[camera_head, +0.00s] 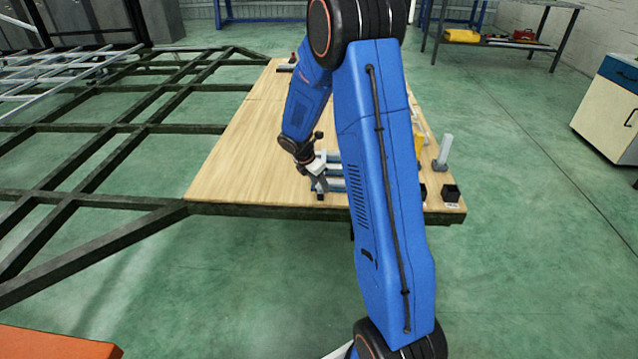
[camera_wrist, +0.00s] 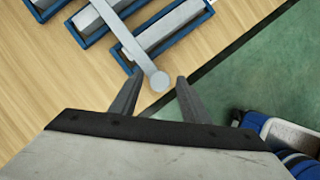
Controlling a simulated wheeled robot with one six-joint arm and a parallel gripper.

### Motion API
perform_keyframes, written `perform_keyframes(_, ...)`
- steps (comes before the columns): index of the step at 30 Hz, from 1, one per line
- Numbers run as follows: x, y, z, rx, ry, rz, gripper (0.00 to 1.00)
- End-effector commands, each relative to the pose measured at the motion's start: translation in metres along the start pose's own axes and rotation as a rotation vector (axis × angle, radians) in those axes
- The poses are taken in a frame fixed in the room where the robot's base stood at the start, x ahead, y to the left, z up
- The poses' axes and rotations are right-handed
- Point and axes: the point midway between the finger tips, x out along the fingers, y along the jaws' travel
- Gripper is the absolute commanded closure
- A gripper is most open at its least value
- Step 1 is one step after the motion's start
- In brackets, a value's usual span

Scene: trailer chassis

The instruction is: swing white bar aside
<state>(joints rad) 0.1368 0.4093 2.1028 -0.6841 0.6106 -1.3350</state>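The white bar (camera_wrist: 126,36) lies across the tops of grey blocks in blue-edged holders (camera_wrist: 165,22) in the wrist view. Its rounded near end (camera_wrist: 159,81) sticks out past the holders. My gripper (camera_wrist: 160,77) is open, with one finger on each side of that rounded end. A gap shows on both sides, so the fingers do not look closed on it. In the head view my gripper (camera_head: 317,178) is low over the board beside the blocks (camera_head: 334,185). My arm hides part of the blocks and bar there.
The wooden board (camera_head: 240,150) rests on a dark chassis frame (camera_head: 110,165); its left part is clear. A grey upright post (camera_head: 444,150) and a black box (camera_head: 450,193) stand at the right. The board's edge and green floor (camera_wrist: 255,65) are close to my gripper.

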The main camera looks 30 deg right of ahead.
Motion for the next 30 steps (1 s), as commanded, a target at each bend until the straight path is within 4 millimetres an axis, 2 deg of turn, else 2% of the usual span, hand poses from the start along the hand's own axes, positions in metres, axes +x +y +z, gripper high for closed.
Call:
perform_keyframes(1, -0.0001, 0.0000, 0.0000, 0.000, 0.000, 0.000, 0.70)
perform_keyframes(5, -0.0002, 0.0000, 0.0000, 0.000, 0.000, 0.000, 1.00)
perform_keyframes(17, -0.0003, 0.0007, -0.0001, 0.050, 0.000, -0.021, 1.00)
perform_keyframes(30, -0.0001, 0.0043, 0.0009, 0.364, 0.000, -0.149, 1.00)
